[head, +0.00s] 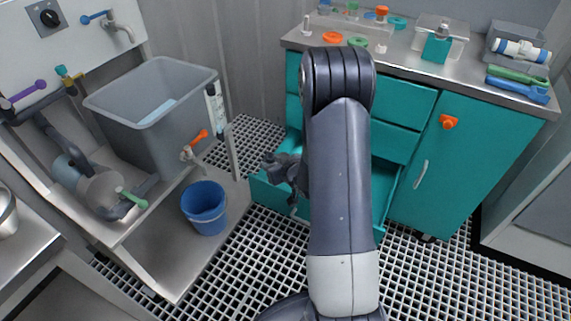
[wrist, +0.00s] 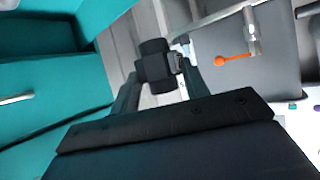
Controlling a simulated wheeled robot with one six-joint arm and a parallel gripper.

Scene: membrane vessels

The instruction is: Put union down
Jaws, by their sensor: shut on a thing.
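My gripper (head: 281,166) is above the open lower drawer (head: 270,196) of the teal cabinet in the head view. In the wrist view my gripper (wrist: 160,78) is shut on a black, ribbed union (wrist: 155,62), held between the two fingertips. The union is clear of any surface that I can see. In the head view the union is small and dark and hard to tell from the fingers. My arm hides the middle of the drawer.
A grey tank (head: 160,110) with an orange-handled valve (head: 196,143) stands on a steel frame at left. A blue bucket (head: 204,206) is below it. The grated floor (head: 440,285) has free room at lower right.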

